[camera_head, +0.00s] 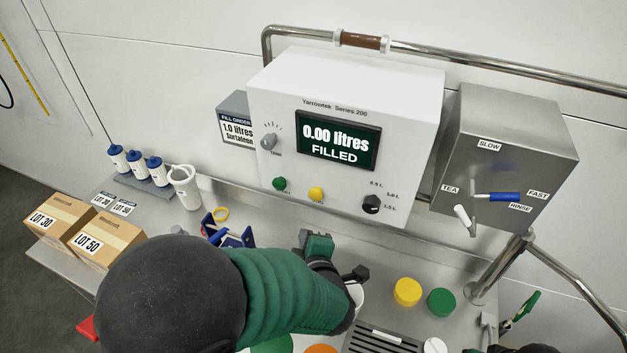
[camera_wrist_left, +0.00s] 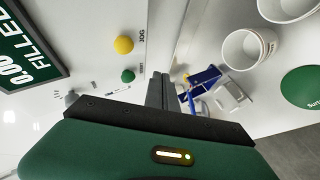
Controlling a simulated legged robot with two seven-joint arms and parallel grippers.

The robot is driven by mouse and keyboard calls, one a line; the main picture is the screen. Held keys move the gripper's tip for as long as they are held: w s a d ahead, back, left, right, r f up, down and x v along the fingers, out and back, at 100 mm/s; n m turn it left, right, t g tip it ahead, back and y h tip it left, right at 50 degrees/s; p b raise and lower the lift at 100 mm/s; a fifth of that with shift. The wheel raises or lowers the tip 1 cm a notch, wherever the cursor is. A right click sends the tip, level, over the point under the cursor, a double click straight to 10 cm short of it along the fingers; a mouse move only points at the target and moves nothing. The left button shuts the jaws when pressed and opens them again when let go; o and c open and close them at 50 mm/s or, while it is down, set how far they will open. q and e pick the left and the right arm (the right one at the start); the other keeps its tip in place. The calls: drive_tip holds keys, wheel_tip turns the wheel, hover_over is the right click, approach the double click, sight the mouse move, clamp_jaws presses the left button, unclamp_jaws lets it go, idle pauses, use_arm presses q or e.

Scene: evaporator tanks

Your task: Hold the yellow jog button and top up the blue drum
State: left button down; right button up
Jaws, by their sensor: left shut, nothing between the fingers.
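The yellow jog button (camera_head: 316,194) is on the front of the white filling machine (camera_head: 345,110); it also shows in the left wrist view (camera_wrist_left: 124,44). The machine's display (camera_head: 338,140) reads 0.00 litres FILLED. My left gripper (camera_head: 303,238) is below and in front of the panel, apart from the button. Its fingers (camera_wrist_left: 158,90) are together and empty in the left wrist view. I cannot make out a blue drum; my left arm covers part of the bench. My right gripper (camera_head: 505,318) partly shows at the lower right edge, and its fingers are unclear.
A fill-order sign (camera_head: 236,128) reads 1.0 litres. A grey valve box (camera_head: 508,150) with blue and white levers stands right. Yellow (camera_head: 407,291) and green (camera_head: 441,301) caps lie on the bench.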

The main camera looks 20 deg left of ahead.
sight(316, 194)
use_arm(q)
drive_tip(key=w+a+r+n+y, duration=0.1)
drive_tip(key=w+a+n, duration=0.1)
drive_tip(key=w, duration=0.5)
drive_tip(key=shift+w+r+y, duration=0.15)
drive_tip(key=shift+r+y, duration=0.05)
drive_tip(key=shift+y, duration=0.1)
idle(0.4)
drive_tip(key=shift+d, duration=0.15)
idle(0.4)
drive_tip(key=shift+w+r, duration=0.1)
drive_tip(key=shift+w, duration=0.1)
idle(1.2)
drive_tip(key=shift+w, duration=0.2)
drive_tip(key=shift+w, duration=0.55)
idle(3.9)
